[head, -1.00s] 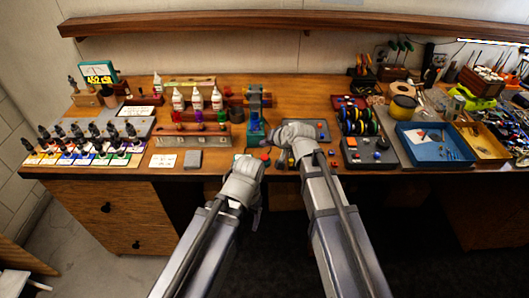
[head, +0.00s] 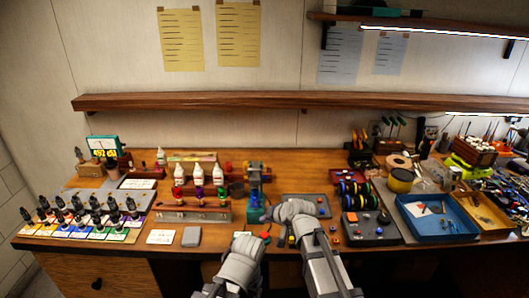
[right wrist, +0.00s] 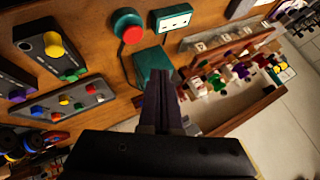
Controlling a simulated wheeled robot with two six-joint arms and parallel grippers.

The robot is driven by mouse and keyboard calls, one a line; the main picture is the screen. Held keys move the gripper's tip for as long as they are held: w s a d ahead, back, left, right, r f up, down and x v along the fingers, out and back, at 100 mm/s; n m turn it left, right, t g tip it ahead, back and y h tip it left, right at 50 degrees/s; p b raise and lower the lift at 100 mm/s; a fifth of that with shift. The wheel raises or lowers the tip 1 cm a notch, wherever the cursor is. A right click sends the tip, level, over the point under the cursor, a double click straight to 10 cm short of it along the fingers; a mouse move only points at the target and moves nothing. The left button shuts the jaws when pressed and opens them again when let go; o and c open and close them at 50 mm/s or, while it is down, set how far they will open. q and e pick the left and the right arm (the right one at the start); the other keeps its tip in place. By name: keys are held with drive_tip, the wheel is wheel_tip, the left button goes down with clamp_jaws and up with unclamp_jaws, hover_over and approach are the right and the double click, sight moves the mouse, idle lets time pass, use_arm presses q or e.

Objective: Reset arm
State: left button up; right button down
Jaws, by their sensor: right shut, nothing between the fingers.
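My right gripper (head: 268,215) reaches over the front part of the wooden workbench (head: 130,240), near the teal device (head: 255,200). In the right wrist view its dark fingers (right wrist: 163,95) are shut together with nothing between them. They point toward the teal box (right wrist: 153,65) and a red round button (right wrist: 127,25), which are on the bench. My left gripper (head: 238,262) is low in the head view, left of the right arm, near the bench's front edge. Its fingertips cannot be made out.
Several dropper bottles on coloured cards (head: 85,225) stand at the left. A wooden rack (head: 182,215) with small coloured bottles is left of the grippers. A grey control box (head: 370,228), wire spools and a blue tray (head: 440,218) are to the right. A wooden shelf (head: 200,102) spans the wall.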

drive_tip(key=s+d+f+n+g+h, duration=0.2)
drive_tip(key=s, duration=0.6)
drive_tip(key=s+d+f+n+g+h, duration=0.1)
drive_tip(key=s+f+g+h, duration=0.1)
drive_tip(key=s, duration=0.7)
drive_tip(key=s+d+f+n+g+h, duration=0.2)
drive_tip(key=s+g, duration=0.1)
drive_tip(key=s, duration=0.5)
drive_tip(key=shift+s+d+f+n+g+h, duration=0.15)
drive_tip(key=shift+d+n+g+h, duration=0.15)
drive_tip(key=shift+d, duration=0.05)
